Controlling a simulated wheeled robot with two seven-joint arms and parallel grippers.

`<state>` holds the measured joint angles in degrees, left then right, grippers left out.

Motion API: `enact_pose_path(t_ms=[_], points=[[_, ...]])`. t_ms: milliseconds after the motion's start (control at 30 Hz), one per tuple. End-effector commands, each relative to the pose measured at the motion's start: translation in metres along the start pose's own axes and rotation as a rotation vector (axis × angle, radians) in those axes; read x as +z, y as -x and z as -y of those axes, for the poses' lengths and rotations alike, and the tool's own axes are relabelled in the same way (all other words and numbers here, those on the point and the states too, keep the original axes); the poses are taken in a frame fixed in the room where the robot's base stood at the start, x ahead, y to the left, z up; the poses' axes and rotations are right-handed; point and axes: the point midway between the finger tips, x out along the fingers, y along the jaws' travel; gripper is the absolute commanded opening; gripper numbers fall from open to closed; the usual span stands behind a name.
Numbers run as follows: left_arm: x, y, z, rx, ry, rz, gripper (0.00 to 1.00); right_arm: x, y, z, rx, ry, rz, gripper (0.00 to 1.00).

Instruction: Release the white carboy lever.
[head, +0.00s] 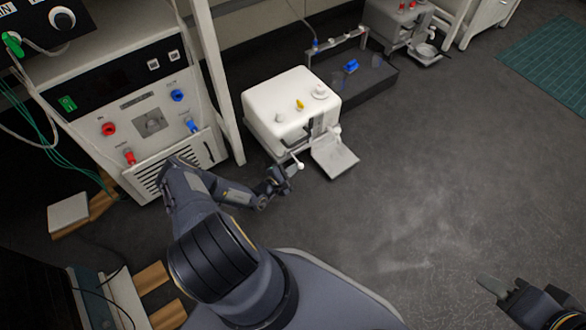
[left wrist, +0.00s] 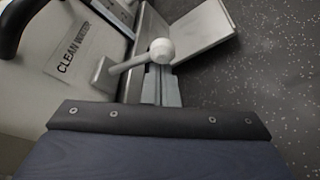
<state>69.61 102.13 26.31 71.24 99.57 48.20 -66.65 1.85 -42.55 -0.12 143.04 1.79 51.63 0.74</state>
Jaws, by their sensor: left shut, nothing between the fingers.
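The white carboy (head: 290,97) stands on the floor at the upper middle of the head view, with a yellow piece on top. In the left wrist view its side (left wrist: 70,45) bears a "CLEAN WATER" label. Its white lever (head: 299,164) ends in a round knob and sticks out at the front; it also shows in the left wrist view (left wrist: 160,51). My left gripper (head: 289,170) is shut and empty, right at the lever. In the wrist view its fingertips (left wrist: 160,85) are just below the knob; contact is unclear. My right gripper (head: 503,287) is far off at lower right.
A pale plate (head: 334,158) juts out at the carboy's front right. A dark tray with a blue piece (head: 351,66) lies behind it. A machine with red and blue fittings (head: 150,120) stands at left. The floor to the right is clear, with a green mat (head: 550,55).

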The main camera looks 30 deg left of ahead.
Motion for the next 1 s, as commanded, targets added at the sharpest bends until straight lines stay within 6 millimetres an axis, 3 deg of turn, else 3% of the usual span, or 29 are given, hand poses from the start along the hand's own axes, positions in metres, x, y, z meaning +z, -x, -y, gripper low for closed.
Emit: enact_pose_path(t_ms=[667, 1000], points=[[0.006, 0.002, -0.003, -0.039, 0.109, 0.000, 0.00, -0.004, 0.008, 0.004, 0.000, 0.000, 0.000, 0.36], [0.016, 0.005, -0.009, -0.097, 0.273, 0.001, 0.00, -0.008, 0.016, 0.007, 0.000, 0.000, 0.000, 0.36]])
